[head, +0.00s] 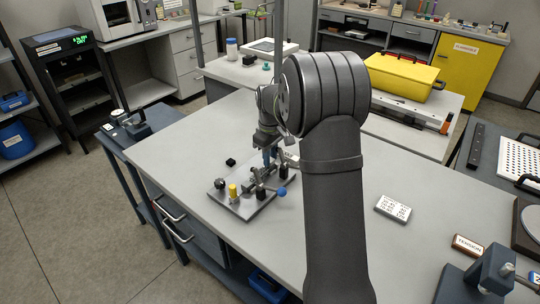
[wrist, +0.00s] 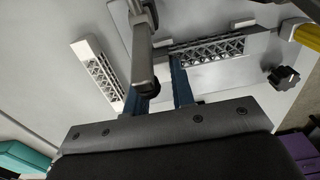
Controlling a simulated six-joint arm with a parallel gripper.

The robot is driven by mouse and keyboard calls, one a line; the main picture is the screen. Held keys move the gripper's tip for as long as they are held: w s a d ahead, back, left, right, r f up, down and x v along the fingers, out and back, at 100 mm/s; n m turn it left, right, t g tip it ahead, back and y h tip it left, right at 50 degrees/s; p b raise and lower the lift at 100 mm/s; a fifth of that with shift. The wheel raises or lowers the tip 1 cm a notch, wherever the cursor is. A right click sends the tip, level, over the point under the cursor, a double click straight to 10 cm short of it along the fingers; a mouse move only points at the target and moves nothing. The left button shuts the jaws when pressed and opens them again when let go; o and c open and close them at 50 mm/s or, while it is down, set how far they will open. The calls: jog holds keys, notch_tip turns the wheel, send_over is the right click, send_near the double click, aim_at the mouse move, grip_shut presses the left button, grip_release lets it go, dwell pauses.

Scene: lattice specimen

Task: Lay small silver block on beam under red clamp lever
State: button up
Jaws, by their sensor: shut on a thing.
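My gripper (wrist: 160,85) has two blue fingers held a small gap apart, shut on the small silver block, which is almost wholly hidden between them. In the head view my gripper (head: 269,158) is over the back part of a metal fixture plate (head: 243,208). In the wrist view a lattice beam (wrist: 208,50) lies on the fixture, just right of the fingertips. A grey clamp arm (wrist: 142,58) with a dark round end crosses in front of the left finger. I cannot make out a red lever; my arm hides part of the fixture.
A second lattice piece (wrist: 98,74) lies left of the fingers. A small black block (head: 230,161) sits behind the plate. The table's left side is clear.

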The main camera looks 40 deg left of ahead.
jog(key=shift+f, duration=0.2)
dwell(0.4)
jog(key=o, duration=1.5)
jog(key=shift+r, duration=0.1)
jog(key=shift+r, duration=2.4)
